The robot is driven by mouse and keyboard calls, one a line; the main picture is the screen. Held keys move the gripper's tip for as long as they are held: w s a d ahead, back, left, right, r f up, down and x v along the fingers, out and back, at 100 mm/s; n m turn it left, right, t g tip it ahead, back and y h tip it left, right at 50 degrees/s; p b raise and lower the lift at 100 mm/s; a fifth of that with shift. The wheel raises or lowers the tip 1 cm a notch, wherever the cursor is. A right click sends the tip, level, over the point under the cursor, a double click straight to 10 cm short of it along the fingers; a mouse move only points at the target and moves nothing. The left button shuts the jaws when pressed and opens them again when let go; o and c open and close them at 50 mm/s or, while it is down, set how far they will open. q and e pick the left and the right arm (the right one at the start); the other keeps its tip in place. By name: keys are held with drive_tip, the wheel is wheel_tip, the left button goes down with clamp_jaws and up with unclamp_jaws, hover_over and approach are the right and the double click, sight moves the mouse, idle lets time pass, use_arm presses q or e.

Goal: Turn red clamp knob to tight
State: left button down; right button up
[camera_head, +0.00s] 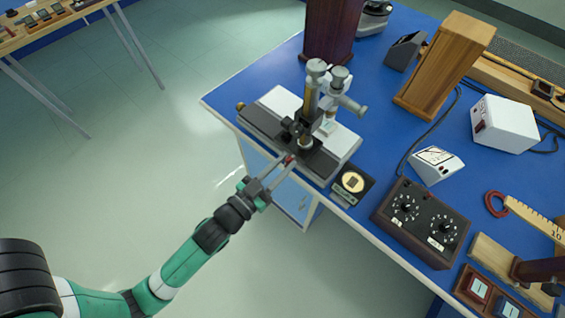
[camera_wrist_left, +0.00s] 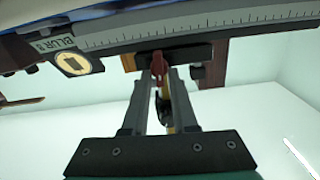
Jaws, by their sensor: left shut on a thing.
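The red clamp knob (camera_head: 290,160) is a small red piece on the front side of the spectrometer bench instrument (camera_head: 307,162), at the blue table's near edge. In the left wrist view the red knob (camera_wrist_left: 158,62) sits between my fingertips, below a graduated scale (camera_wrist_left: 200,32). My left gripper (camera_head: 283,172) reaches in from the lower left and is shut on the knob; it also shows in the left wrist view (camera_wrist_left: 160,80). The fingers partly hide the knob, and its turned position cannot be told. My right gripper is not in view.
A round-faced block (camera_head: 353,183) stands just right of the instrument. A black dial box (camera_head: 422,222), a white meter (camera_head: 436,164) and a white box (camera_head: 504,124) lie further right. A wooden block (camera_head: 443,65) stands behind. The floor left of the table is free.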

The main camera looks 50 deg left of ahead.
use_arm(q)
drive_tip(key=m, duration=0.1)
drive_tip(key=m+p, duration=0.1)
drive_tip(key=m, duration=0.1)
drive_tip(key=shift+d+m, duration=0.2)
drive_tip(key=shift+m, duration=0.1)
drive_tip(key=m+p, duration=0.1)
drive_tip(key=m, duration=0.3)
drive_tip(key=shift+d+f+m, duration=0.1)
drive_tip(key=shift+d+m, duration=0.05)
drive_tip(key=shift+m, duration=0.15)
drive_tip(key=shift+w+d+f+m+p, duration=0.1)
drive_tip(key=shift+f+m+p, duration=0.1)
drive_tip(key=shift+m, duration=1.3)
drive_tip(key=shift+s+f+m+p, duration=0.1)
drive_tip(key=shift+m+p, duration=0.1)
drive_tip(key=shift+m, duration=1.3)
drive_tip(key=shift+w+d+f+m+p, duration=0.1)
drive_tip(key=shift+m+p, duration=0.1)
drive_tip(key=shift+m, duration=1.3)
drive_tip(key=c, duration=0.7)
unclamp_jaws()
